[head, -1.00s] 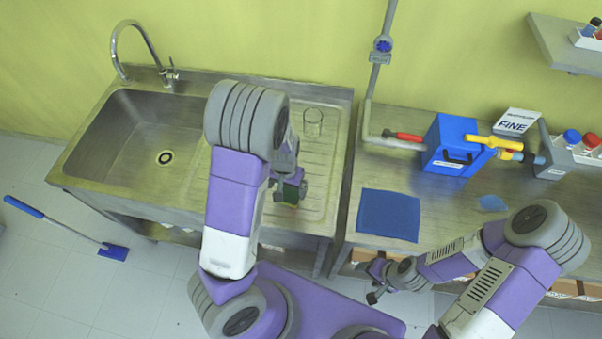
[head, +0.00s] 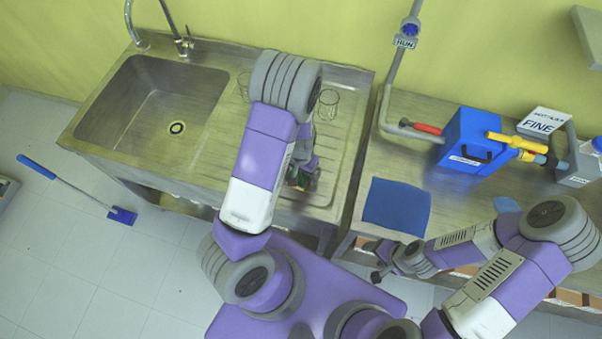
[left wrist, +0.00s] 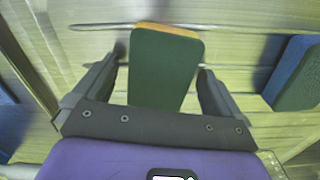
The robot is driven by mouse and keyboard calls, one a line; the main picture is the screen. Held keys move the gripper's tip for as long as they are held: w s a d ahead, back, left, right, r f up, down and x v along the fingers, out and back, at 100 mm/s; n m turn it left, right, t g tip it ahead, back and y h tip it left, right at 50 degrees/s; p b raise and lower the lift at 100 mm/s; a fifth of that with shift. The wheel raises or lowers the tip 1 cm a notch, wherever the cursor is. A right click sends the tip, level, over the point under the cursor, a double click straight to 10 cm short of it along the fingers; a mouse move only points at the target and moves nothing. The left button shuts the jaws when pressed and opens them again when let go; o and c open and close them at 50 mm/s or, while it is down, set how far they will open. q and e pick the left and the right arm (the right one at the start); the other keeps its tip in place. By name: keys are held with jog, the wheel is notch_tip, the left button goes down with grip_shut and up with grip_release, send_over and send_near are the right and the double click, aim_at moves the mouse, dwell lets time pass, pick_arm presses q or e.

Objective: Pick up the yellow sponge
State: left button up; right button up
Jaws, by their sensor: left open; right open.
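The sponge (left wrist: 163,68) lies between the spread fingers of my left gripper (left wrist: 160,66) in the left wrist view. Its broad face is dark green and a yellow-orange edge shows at its far end. A gap shows between it and each finger. In the head view my left gripper (head: 304,178) is low over the ribbed drainboard right of the sink, and a bit of the green sponge (head: 314,181) shows beside it. My left arm hides part of that area. My right gripper (head: 378,262) is open and empty near the counter's front edge.
A second, blue-green sponge (left wrist: 298,75) lies right of my left gripper. Two clear glasses (head: 328,104) stand farther back on the drainboard (head: 345,140). A blue mat (head: 397,206) and blue box (head: 472,140) are on the right counter. The sink basin (head: 150,110) looks empty.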

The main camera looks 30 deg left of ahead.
pick_arm(q)
jog(key=c, duration=1.1)
jog(key=shift+o, duration=0.2)
jog(key=shift+r, duration=0.15)
notch_tip(320, 180, up, 10)
jog(key=p, duration=0.1)
jog(key=shift+p, duration=0.4)
jog(key=shift+c, duration=1.1)
jog(key=o, duration=0.5)
jog(key=shift+c, duration=1.2)
jog(key=shift+f, duration=0.2)
